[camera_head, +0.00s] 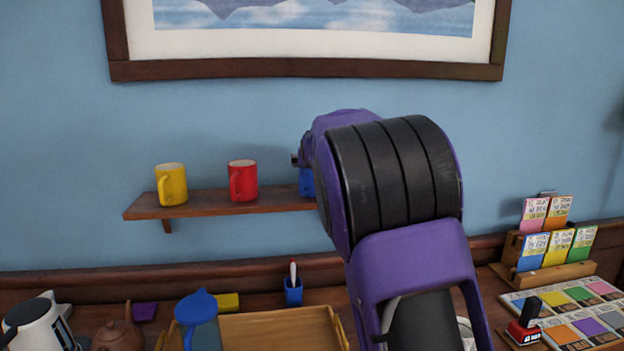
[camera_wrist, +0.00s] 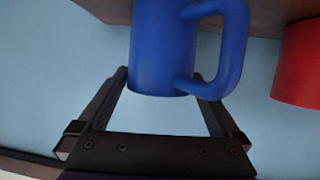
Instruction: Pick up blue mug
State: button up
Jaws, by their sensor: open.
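The blue mug (camera_wrist: 163,45) fills the upper middle of the wrist view, with its handle to the right. In the head view only a sliver of the blue mug (camera_head: 306,182) shows on the wall shelf (camera_head: 225,202), as my arm hides the rest. My gripper (camera_wrist: 161,75) is open, with one finger towards each side of the mug's lower part in the wrist view. The right finger overlaps the handle's lower end. I cannot tell whether either finger touches the mug.
A red mug (camera_head: 243,180) and a yellow mug (camera_head: 171,184) stand left on the same shelf. The red mug (camera_wrist: 299,62) also shows in the wrist view. Below are a wooden tray (camera_head: 283,330), a blue pen cup (camera_head: 293,292) and a card rack (camera_head: 552,272).

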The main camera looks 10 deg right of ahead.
jog(key=c, duration=1.3)
jog(key=shift+r, duration=0.15)
jog(key=shift+c, duration=0.5)
